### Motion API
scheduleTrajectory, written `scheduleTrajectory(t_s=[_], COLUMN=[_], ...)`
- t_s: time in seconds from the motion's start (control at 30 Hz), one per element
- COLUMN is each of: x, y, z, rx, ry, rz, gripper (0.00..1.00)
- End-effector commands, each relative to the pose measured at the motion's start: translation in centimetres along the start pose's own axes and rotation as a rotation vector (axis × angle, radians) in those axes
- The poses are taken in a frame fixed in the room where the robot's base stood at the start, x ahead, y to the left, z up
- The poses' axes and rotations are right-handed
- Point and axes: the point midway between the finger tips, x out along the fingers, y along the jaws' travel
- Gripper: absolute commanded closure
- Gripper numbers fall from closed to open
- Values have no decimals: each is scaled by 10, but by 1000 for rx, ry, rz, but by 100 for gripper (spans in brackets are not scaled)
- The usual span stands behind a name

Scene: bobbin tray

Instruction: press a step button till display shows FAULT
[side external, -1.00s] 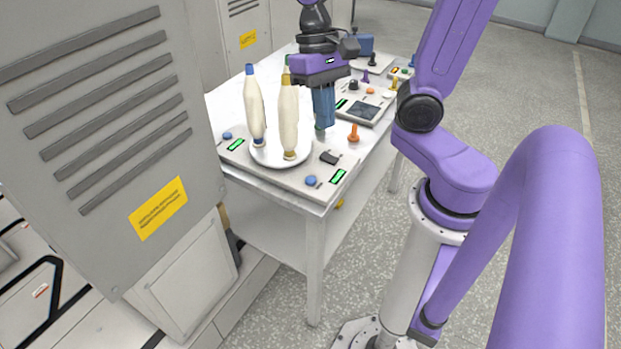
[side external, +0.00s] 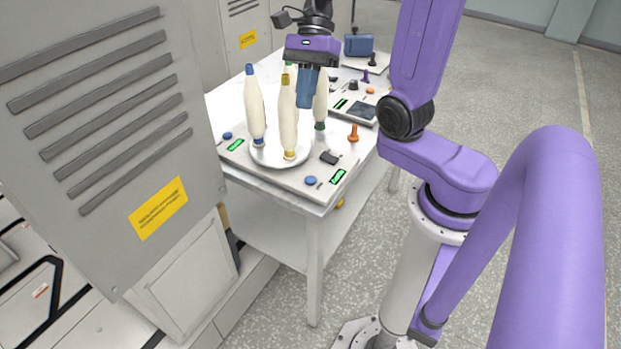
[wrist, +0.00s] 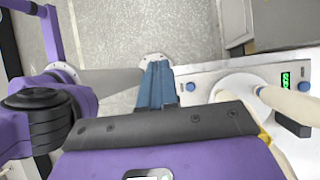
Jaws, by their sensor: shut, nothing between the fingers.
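My gripper (side external: 303,104) is shut and empty, above the table among the bobbins; its blue fingers also show in the wrist view (wrist: 156,90). A blue round button (side external: 311,181) sits at the panel's front corner, with a lit green display (side external: 338,177) to its right. Another blue button (side external: 227,136) and green display (side external: 236,145) sit at the panel's left end. The wrist view shows a blue button (wrist: 190,87) right of the fingers, and a green display (wrist: 285,80) farther right. The gripper appears apart from the buttons. The display text is too small to read.
Several tall cream bobbins (side external: 255,112) stand on and around a white round plate (side external: 268,159). A black switch (side external: 329,157) and an orange knob (side external: 353,133) are on the panel's right side. A grey cabinet (side external: 95,120) stands close at the left.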

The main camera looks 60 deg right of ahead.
Motion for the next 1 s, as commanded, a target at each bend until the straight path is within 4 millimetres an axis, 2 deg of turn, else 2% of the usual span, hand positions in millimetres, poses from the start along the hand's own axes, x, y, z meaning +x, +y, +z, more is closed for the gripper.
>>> scheduleTrajectory(t_s=[0.5,0.93,0.97,1.0], x=[-22,-41,-38,-26], y=[-16,-16,-16,-18], z=[-24,-47,-50,-56], rx=[606,1017,1032,1028], ry=[-224,-429,-439,-437], rz=[-153,-256,-256,-247], gripper=[100,100,100,100])
